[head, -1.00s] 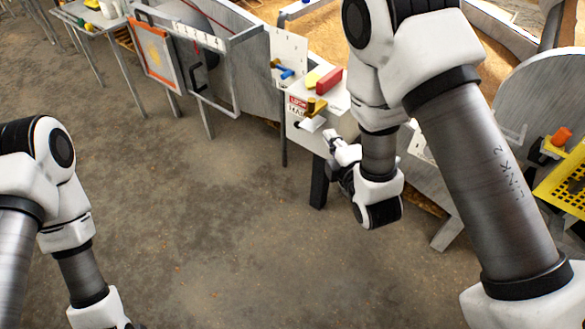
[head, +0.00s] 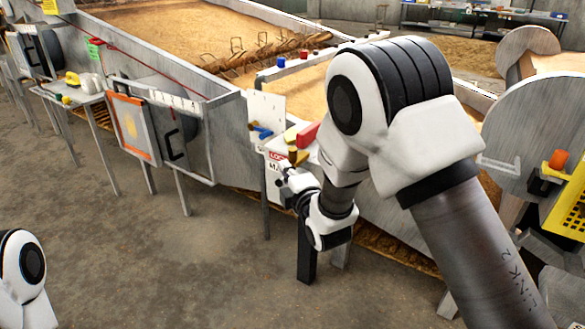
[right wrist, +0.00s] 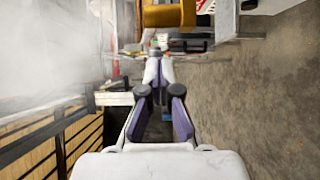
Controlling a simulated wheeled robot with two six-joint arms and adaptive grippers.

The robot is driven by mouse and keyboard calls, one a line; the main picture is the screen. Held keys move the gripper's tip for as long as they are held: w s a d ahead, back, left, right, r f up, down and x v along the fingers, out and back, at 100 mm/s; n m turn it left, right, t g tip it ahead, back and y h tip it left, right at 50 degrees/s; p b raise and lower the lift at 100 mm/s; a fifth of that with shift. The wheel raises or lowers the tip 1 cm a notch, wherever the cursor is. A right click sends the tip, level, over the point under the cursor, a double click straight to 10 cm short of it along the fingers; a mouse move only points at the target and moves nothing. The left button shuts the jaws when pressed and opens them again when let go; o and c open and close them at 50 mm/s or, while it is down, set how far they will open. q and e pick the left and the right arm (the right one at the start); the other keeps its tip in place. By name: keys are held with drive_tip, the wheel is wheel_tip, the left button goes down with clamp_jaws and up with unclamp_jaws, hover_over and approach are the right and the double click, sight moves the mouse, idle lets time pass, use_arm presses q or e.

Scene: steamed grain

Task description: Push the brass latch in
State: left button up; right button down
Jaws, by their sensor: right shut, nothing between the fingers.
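The brass latch (head: 293,154) sticks out at the front of a grey metal housing, above a white sign with red lettering (head: 276,158). In the right wrist view a large brass-coloured part (right wrist: 168,14), which looks like the latch, is at the top edge, cut off by the frame. My right gripper (head: 286,172) is just below the latch in the head view; its fingers (right wrist: 157,68) are shut and empty. Whether it touches the latch I cannot tell. My left gripper is out of view; only part of my left arm shows at the lower left.
A red block (head: 307,134) and a yellow piece (head: 291,134) lie on the ledge behind the latch. A blue handle (head: 261,131) is on the panel to the left. A long grain trough (head: 190,30) runs behind. Open floor lies in front.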

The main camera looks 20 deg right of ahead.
sight(293, 163)
drive_tip(key=shift+w+d, duration=1.2)
drive_tip(key=shift+d, duration=0.05)
drive_tip(key=w+d, duration=0.1)
drive_tip(key=d, duration=0.1)
drive_tip(key=w+d, duration=0.2)
drive_tip(key=w+d+p, duration=0.1)
drive_tip(key=w+d, duration=0.1)
drive_tip(key=shift+d, duration=0.25)
drive_tip(key=shift+r, duration=0.1)
drive_tip(key=shift+s, duration=0.1)
